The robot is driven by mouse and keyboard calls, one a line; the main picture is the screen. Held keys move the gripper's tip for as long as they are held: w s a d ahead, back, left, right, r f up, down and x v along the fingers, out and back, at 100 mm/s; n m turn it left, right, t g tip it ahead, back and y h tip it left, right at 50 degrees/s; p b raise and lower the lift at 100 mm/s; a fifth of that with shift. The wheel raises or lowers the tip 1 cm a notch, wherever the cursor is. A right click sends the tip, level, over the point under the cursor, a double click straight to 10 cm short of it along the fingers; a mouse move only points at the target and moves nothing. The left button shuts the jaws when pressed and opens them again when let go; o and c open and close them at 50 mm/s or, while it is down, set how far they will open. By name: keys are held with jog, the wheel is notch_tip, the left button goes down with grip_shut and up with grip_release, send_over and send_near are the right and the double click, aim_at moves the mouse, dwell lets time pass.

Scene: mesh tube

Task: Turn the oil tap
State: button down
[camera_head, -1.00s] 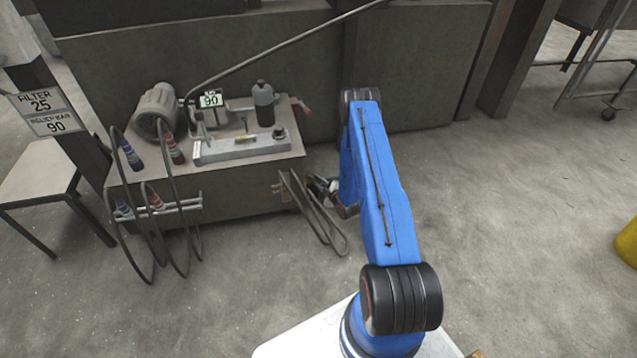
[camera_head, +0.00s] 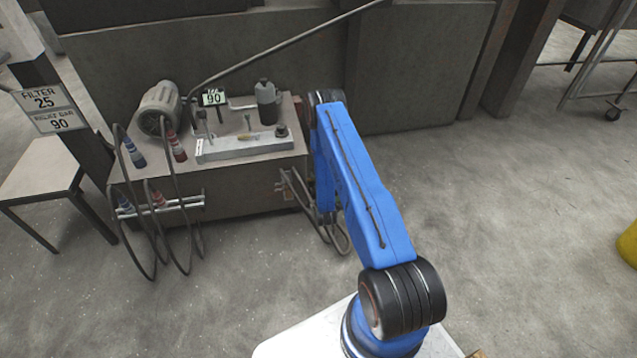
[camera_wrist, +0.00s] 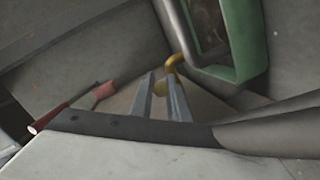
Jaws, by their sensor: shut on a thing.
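In the wrist view a small yellow piece (camera_wrist: 174,63), which looks like the oil tap, bends down beside a green-framed window. Its lower end shows between the tips of my gripper (camera_wrist: 160,86). The two grey fingers stand on either side of it and are shut on it. In the head view my blue arm hides most of the gripper and the tap, at the right end of the grey tank (camera_head: 240,190).
A red-handled part (camera_wrist: 104,91) lies left of my fingers in the wrist view. The green frame (camera_wrist: 252,40) stands close on the right. In the head view hoses loop at the tank's front, and a dark bottle (camera_head: 266,103) stands on top.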

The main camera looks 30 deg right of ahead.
dwell(0.3)
jog(key=c, duration=1.7)
grip_release()
jog(key=shift+a, duration=0.1)
jog(key=v, duration=1.7)
jog(key=shift+s, duration=0.2)
